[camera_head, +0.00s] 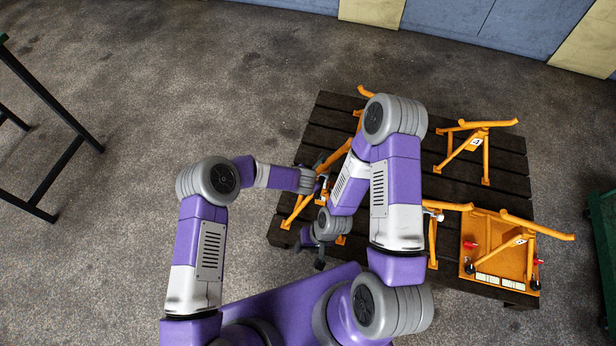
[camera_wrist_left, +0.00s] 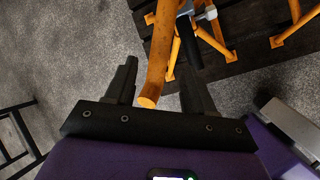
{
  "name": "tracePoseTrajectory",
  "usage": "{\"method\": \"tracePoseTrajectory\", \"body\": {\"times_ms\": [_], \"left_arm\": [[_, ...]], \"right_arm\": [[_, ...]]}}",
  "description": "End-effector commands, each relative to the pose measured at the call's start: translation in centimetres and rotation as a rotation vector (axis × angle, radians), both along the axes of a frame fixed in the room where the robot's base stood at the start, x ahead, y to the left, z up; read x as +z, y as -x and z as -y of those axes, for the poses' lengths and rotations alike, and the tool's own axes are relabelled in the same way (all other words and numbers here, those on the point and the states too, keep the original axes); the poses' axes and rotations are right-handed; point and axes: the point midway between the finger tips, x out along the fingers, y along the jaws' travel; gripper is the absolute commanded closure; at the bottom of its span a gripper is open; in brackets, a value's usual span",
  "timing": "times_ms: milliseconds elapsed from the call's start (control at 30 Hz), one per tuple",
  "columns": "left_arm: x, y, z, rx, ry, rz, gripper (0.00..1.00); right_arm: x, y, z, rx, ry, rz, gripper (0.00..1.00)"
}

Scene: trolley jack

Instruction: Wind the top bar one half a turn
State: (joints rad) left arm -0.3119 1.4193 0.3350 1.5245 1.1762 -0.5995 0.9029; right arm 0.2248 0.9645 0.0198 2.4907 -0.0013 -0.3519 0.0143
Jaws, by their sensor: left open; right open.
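Several orange stands with angled bars are on a dark slatted platform (camera_head: 420,190). My left gripper (camera_wrist_left: 160,85) is open, with the rounded end of an orange bar (camera_wrist_left: 155,70) between its spread fingers; I cannot tell whether they touch it. In the head view my left gripper (camera_head: 320,180) is at the platform's left side, over an orange stand (camera_head: 296,210) that my arms partly hide. My right gripper (camera_head: 312,250) is open, low by the platform's near left edge, apart from the bars. I cannot read which stand is number one.
A stand (camera_head: 480,142) with a white number plate is at the back right. Another stand (camera_head: 520,238) is on an orange board (camera_head: 480,262) with red and black parts at the front right. A dark-framed table (camera_head: 60,110) is at the far left. Floor between is clear.

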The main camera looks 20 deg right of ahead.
Motion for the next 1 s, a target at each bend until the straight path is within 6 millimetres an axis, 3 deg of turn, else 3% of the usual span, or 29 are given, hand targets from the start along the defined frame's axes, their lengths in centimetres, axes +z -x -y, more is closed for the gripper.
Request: {"method": "tracePoseTrajectory", "body": {"times_ms": [100,233,833,933,1000], "left_arm": [[1.6,0.7,-0.3,-0.002,0.0,0.0,0.46],[2.2,1.1,-0.6,0.0,0.0,-0.001,0.46],[2.2,1.2,-0.7,-0.003,-0.002,0.0,0.46],[2.2,1.2,-2.1,-0.06,-0.032,0.013,0.46],[2.1,1.2,-4.3,-0.159,-0.081,0.037,0.46]], "right_arm": [[0.7,0.0,0.0,0.0,0.0,0.0,0.57],[0.9,0.0,0.0,0.0,0.0,0.0,0.57],[0.9,0.0,0.0,0.0,0.0,0.0,0.57],[1.1,0.0,0.0,0.0,0.0,0.0,0.57],[1.4,0.0,0.0,0.0,0.0,0.0,0.57]]}}
